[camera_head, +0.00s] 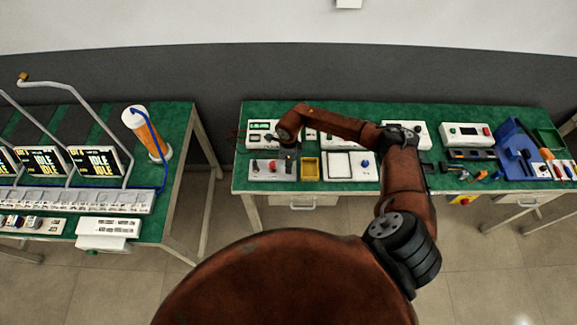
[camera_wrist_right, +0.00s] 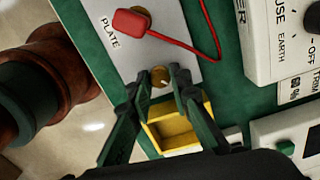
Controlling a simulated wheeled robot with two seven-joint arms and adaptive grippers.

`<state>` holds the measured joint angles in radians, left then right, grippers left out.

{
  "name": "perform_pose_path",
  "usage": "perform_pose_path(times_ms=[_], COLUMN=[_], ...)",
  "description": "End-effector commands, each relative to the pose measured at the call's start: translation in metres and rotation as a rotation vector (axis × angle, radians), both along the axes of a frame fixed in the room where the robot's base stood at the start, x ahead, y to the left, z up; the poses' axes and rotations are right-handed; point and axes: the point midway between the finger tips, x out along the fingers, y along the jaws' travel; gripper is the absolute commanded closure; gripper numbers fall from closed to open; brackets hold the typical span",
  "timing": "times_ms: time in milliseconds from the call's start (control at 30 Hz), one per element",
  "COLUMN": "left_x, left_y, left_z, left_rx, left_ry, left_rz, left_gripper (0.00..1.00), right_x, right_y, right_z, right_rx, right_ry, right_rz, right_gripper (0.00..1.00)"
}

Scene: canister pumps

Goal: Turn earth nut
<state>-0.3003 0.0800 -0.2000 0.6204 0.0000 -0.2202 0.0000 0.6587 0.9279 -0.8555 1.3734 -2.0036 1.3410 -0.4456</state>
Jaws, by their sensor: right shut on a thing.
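The earth nut (camera_wrist_right: 160,75) is a small round brass knob on a white panel marked "PLATE" (camera_wrist_right: 110,45). My right gripper (camera_wrist_right: 158,86) has its two dark fingertips on either side of the nut and is shut on it. In the head view my right gripper (camera_head: 288,160) points down over the white panel (camera_head: 262,178) at the left end of the right-hand table; the nut is hidden there. A red plug (camera_wrist_right: 140,22) with a red lead covers another brass part of the panel. My left gripper does not show.
A yellow tray (camera_head: 310,178) stands close beside the panel, just under the fingers in the wrist view. A white instrument marked "FUSE" and "EARTH" (camera_wrist_right: 258,70) is close by. Other instruments and a blue bin (camera_head: 512,140) with tools line the green table.

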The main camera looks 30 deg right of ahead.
Motion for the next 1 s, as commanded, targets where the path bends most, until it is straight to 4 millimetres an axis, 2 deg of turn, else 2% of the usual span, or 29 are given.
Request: perform_pose_path(times_ms=[467, 1000], left_x=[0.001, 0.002], left_y=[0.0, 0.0], left_z=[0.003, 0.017], left_rx=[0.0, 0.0], left_ry=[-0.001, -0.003], left_rz=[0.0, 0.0], left_gripper=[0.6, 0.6], right_x=[0.004, 0.004], right_y=[0.001, 0.001], right_z=[0.003, 0.004], right_rx=[0.004, 0.007], right_ry=[-0.009, -0.009], right_rz=[-0.451, -0.964], right_gripper=[1.0, 1.0])
